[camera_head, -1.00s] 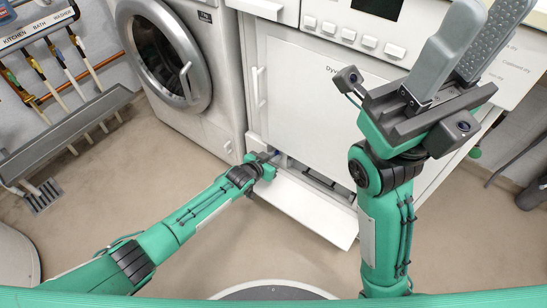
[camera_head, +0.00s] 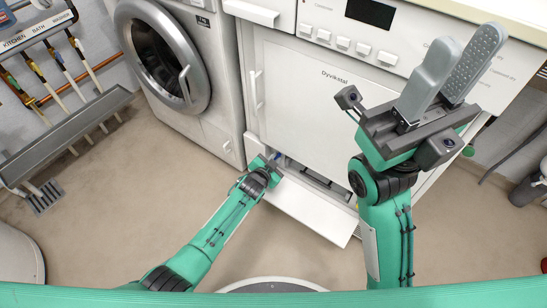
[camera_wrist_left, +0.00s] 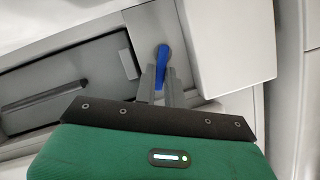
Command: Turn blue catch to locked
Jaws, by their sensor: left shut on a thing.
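The blue catch (camera_wrist_left: 162,62) shows in the left wrist view as a short upright blue lever inside a grey recess. In the head view a small bit of blue (camera_head: 277,154) shows by the left gripper, low on the dryer's front. My left gripper (camera_wrist_left: 160,78) is shut on the blue catch, with its grey fingers on either side of the lower part. In the head view my left gripper (camera_head: 275,161) is at the left end of the low opening. My right gripper (camera_head: 458,68) is raised in front of the dryer, empty, with a gap between its fingers.
The white lower flap (camera_head: 315,215) hangs open in front of the dryer (camera_head: 315,110). A washing machine (camera_head: 205,95) stands to the left. A dark slot with a bar (camera_wrist_left: 45,95) lies left of the catch.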

